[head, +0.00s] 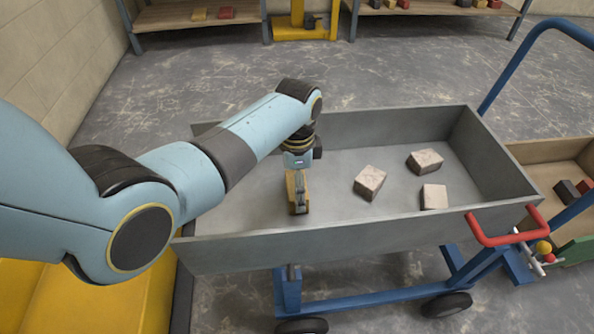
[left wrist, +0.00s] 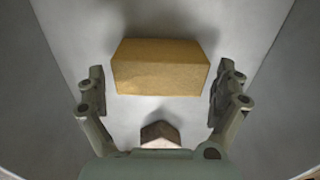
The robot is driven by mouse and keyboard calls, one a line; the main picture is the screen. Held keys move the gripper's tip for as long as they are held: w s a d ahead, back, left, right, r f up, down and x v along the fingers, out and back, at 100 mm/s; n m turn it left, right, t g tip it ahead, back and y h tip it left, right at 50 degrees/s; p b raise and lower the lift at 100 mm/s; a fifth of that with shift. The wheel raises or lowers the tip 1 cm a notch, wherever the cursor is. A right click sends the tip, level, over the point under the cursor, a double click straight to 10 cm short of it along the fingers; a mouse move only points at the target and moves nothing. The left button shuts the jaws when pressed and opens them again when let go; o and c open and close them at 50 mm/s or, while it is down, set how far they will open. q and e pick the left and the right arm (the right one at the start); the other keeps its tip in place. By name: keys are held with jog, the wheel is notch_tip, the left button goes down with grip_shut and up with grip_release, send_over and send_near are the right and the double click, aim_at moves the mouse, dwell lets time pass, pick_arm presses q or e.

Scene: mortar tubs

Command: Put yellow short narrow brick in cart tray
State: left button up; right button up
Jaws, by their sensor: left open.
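The yellow brick (left wrist: 160,68) lies in the grey cart tray (head: 470,150), near its left end. In the left wrist view it sits between my two spread fingers, with a gap on each side. My left gripper (head: 298,205) points down into the tray and is open around the brick. It also shows in the left wrist view (left wrist: 162,95). In the head view the gripper mostly hides the brick, and only a yellow edge shows. I cannot tell whether the brick touches the tray floor. My right gripper is not in view.
Several pale bricks lie in the tray, among them one in the middle (head: 369,182). A smaller pale block (left wrist: 160,134) shows near the gripper base. The red handle (head: 505,236) is at the tray's right. A wooden cart (head: 545,152) stands at right, shelves (head: 165,18) behind.

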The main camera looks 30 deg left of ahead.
pick_arm(q)
notch_tip(320, 180, up, 12)
jog(key=shift+f, duration=0.15)
